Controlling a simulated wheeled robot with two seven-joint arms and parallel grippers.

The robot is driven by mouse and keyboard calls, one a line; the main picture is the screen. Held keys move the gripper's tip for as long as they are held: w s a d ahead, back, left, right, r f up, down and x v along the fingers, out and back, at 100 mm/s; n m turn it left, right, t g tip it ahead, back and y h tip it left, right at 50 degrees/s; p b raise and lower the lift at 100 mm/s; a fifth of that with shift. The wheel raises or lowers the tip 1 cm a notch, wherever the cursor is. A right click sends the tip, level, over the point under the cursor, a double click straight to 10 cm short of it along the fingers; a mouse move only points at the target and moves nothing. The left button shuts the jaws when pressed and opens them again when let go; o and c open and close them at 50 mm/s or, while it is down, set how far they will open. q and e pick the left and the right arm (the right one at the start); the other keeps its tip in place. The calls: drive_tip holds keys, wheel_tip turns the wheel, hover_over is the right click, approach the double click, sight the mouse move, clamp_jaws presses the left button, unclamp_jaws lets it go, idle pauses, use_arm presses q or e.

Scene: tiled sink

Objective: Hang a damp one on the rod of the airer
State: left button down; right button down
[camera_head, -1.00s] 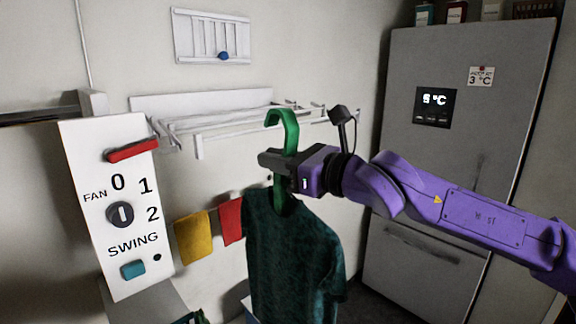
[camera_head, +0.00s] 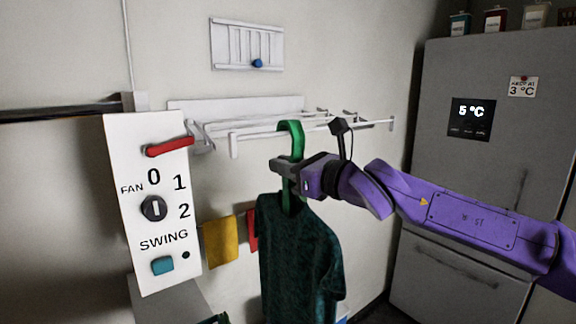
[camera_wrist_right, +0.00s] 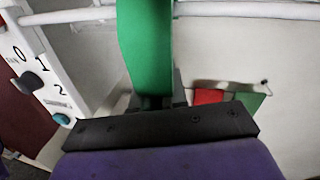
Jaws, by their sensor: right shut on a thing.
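My right gripper (camera_head: 288,167) is shut on the neck of a green hanger (camera_head: 293,140). A dark teal shirt (camera_head: 298,255) hangs from the hanger below the gripper. The hanger's hook shows above the jaws, at the front of the white wall airer (camera_head: 240,122). In the right wrist view the green hanger (camera_wrist_right: 147,45) rises past the white rod (camera_wrist_right: 250,10) and hides part of it. I cannot tell whether the hook touches the rod. My left gripper is not in view.
A white fan panel (camera_head: 155,215) with a red lever (camera_head: 169,146) and a knob stands at left, near the airer. Yellow (camera_head: 219,242) and red (camera_head: 252,232) cloths hang on the wall below. A grey fridge (camera_head: 440,90) stands at right. A small slatted frame (camera_head: 246,45) is above.

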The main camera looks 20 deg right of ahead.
drive_tip(key=shift+f, duration=0.3)
